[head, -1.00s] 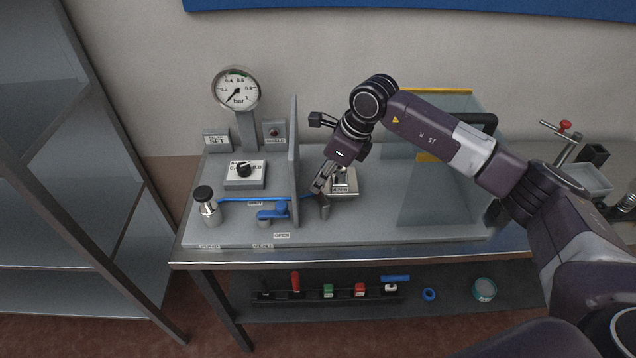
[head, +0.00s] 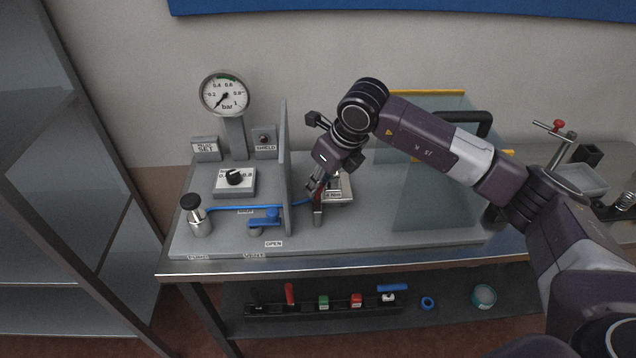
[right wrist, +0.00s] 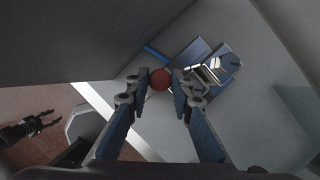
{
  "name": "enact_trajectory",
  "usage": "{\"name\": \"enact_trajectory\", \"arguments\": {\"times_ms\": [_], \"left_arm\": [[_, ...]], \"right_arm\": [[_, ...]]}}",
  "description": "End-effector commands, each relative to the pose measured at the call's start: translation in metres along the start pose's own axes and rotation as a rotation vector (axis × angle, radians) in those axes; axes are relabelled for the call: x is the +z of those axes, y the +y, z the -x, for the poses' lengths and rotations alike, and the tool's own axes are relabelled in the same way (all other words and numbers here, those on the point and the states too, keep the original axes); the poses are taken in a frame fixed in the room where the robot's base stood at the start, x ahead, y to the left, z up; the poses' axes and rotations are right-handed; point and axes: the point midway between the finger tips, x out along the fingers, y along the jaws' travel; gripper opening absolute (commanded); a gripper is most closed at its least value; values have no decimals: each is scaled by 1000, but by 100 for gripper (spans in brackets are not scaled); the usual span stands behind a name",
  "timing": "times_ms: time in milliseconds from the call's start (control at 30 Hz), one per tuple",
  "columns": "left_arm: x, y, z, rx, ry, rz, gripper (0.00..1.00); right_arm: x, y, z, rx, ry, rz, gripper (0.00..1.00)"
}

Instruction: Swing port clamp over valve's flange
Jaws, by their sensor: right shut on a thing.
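My right gripper (head: 317,214) is low over the bench, just right of the upright grey panel. In the right wrist view its fingertips (right wrist: 161,80) are shut on a round red knob (right wrist: 160,79), probably the clamp's. The rest of the clamp cannot be made out clearly. A metal block-like fitting (head: 338,188) is just behind and right of the fingers; it also shows in the wrist view (right wrist: 212,66). I cannot tell which part is the valve's flange. A dark two-pronged shape, apparently my left gripper (right wrist: 42,122), is apart from the bench with its fingers apart.
The grey panel (head: 284,160) stands close left of my right gripper. Left of it are a blue lever (head: 265,216), a dial (head: 233,178) and a pressure gauge (head: 225,94). A clear shield (head: 430,185) stands to the right. Bare bench lies in front of the gripper.

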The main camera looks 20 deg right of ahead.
Motion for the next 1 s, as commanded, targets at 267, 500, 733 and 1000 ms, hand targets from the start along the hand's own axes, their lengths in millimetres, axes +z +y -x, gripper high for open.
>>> {"name": "enact_trajectory", "arguments": {"times_ms": [267,500,733,1000], "left_arm": [[0,0,0,0,0,0,40],[0,0,0,0,0,-1,40],[1,-2,0,-2,-1,0,40],[1,-1,0,-1,-1,0,40]], "right_arm": [[1,-1,1,-2,-2,-1,28],[0,-1,0,-2,-1,0,38],[0,-1,6,-2,-1,0,38],[1,-1,44,-3,-3,1,38]]}}
